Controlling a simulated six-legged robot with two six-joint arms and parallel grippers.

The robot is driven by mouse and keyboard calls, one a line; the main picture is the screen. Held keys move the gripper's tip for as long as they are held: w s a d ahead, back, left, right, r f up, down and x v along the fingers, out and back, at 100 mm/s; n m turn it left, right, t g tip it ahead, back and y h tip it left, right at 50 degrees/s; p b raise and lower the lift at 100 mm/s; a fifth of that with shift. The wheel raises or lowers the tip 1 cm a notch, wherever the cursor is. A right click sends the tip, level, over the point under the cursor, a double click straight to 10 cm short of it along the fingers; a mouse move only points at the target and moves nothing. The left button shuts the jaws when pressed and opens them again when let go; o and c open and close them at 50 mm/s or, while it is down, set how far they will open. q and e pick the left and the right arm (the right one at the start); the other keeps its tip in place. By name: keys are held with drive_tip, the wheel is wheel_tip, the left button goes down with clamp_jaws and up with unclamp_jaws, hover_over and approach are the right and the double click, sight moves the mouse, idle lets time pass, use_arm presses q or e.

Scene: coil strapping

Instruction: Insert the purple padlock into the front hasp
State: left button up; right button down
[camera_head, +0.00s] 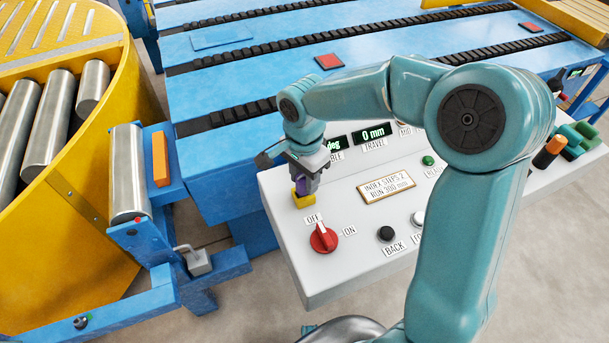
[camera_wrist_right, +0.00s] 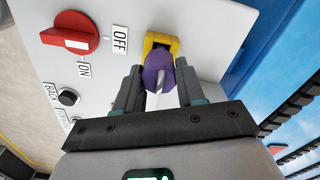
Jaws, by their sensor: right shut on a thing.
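The purple padlock (camera_head: 301,187) is between the fingers of my right gripper (camera_head: 303,176), over the top left corner of the control panel. In the right wrist view my right gripper (camera_wrist_right: 160,92) has one finger on each side of the padlock (camera_wrist_right: 155,74), with a pale metal bar in front of its purple body. The padlock is at a yellow holder (camera_head: 304,200) on the panel; the holder also shows in the wrist view (camera_wrist_right: 161,41). I cannot tell whether they touch. A grey block with a bent metal rod (camera_head: 198,262), possibly the hasp, is on the blue frame at lower left.
The white control panel (camera_head: 350,255) carries a red OFF/ON knob (camera_head: 323,237) just in front of the holder, plus buttons and displays. A blue conveyor (camera_head: 225,150) lies behind. A yellow roller housing (camera_head: 100,190) stands at left. An orange block (camera_head: 160,159) is beside a roller.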

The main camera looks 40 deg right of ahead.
drive_tip(key=shift+f+b, duration=0.35)
drive_tip(key=shift+f, duration=0.15)
drive_tip(key=c, duration=0.6)
unclamp_jaws()
wheel_tip(320, 180, up, 16)
drive_tip(key=p, duration=0.1)
drive_tip(key=shift+r+p, duration=0.2)
drive_tip(key=shift+p, duration=0.15)
drive_tip(key=shift+a, duration=0.1)
